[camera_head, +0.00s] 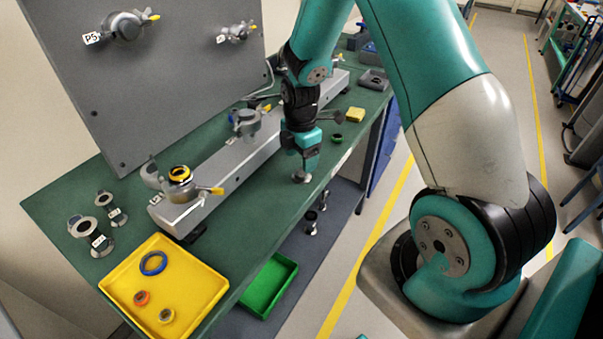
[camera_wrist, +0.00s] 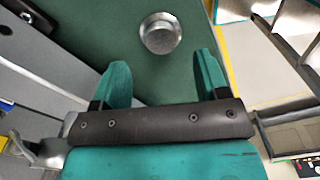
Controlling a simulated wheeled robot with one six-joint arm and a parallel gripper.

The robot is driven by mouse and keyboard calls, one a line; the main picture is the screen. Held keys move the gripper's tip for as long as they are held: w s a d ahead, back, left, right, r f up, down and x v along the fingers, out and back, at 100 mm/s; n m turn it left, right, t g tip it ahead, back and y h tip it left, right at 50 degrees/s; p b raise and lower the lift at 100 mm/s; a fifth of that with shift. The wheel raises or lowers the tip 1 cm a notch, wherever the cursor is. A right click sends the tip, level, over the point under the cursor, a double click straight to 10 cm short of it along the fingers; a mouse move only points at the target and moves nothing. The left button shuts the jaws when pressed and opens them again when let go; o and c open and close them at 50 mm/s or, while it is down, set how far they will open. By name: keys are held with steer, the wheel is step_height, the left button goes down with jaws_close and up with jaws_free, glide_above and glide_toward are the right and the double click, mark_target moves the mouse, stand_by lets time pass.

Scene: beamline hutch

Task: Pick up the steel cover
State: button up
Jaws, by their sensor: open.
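The steel cover (camera_wrist: 161,33) is a small round silver disc with a raised rim. It lies on the green bench top near the front edge. In the head view the steel cover (camera_head: 301,176) shows just below my gripper (camera_head: 304,160). In the wrist view my gripper (camera_wrist: 162,75) has its two teal fingers spread apart, with nothing between them. The cover lies beyond the fingertips, roughly centred between them, and does not look touched. The head view does not show clearly how high the fingertips are above the bench.
A long grey rail (camera_head: 235,160) with clamped fittings runs along the bench behind the cover. A yellow tray (camera_head: 205,270) holds rings at the near left. A green ring (camera_head: 337,138) and a yellow block (camera_head: 355,114) lie to the right. The bench's front edge is close by.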

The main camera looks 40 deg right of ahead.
step_height(320, 180, down, 5)
steer(key=shift+s+d+r+p, duration=0.1)
steer(key=shift+p, duration=0.7)
steer(key=c, duration=0.7)
steer(key=shift+c, duration=0.2)
step_height(320, 180, up, 20)
steer(key=b, duration=0.3)
